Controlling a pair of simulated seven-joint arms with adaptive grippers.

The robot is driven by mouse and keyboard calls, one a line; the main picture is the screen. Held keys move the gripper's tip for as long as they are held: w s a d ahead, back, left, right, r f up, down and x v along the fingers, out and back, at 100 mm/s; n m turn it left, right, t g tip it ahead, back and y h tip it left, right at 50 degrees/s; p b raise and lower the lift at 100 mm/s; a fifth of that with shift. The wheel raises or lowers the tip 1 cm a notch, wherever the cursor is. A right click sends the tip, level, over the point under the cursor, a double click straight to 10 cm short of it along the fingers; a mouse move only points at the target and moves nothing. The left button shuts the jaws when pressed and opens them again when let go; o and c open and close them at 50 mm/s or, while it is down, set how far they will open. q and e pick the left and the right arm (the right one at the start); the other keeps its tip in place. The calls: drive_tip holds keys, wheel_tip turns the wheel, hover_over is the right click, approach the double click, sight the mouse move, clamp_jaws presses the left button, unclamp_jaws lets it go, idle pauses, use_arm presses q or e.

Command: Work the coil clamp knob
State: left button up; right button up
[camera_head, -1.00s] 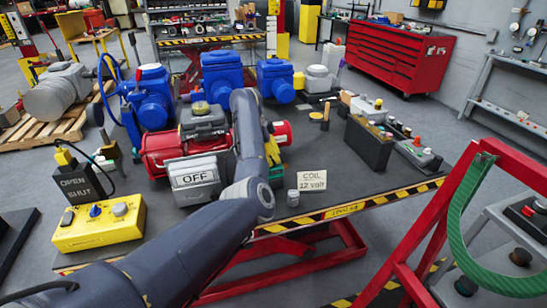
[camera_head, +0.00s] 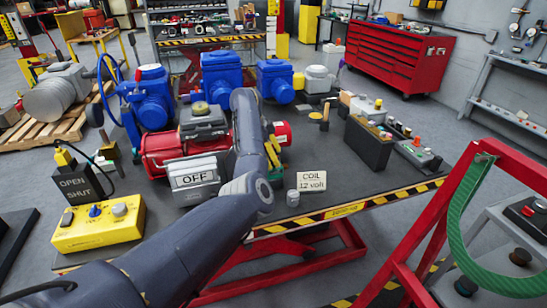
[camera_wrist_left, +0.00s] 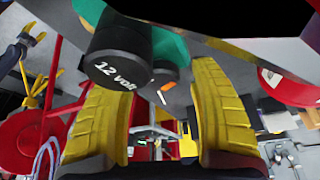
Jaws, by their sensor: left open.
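My left gripper (camera_wrist_left: 160,120) is open, with its two yellow fingers spread apart. In the head view, the left gripper (camera_head: 272,154) is mostly hidden behind my arm, at the right end of the red cylinder (camera_head: 165,150). In the left wrist view, a black cylinder marked "12 volt" (camera_wrist_left: 115,68) lies near the left finger, in front of a green part (camera_wrist_left: 170,45). A smaller dark round part (camera_wrist_left: 162,76) with an orange mark sits beside it, between the fingers. I cannot tell for sure whether this is the coil clamp knob.
A "COIL 12 volt" sign (camera_head: 312,182) and a small grey cylinder (camera_head: 293,198) stand near the table's striped front edge. An "OFF" box (camera_head: 194,178) stands left of my arm. A yellow control box (camera_head: 98,223) is at left.

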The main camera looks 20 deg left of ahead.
use_arm(q)
drive_tip(key=v, duration=1.2)
idle(0.4)
idle(0.3)
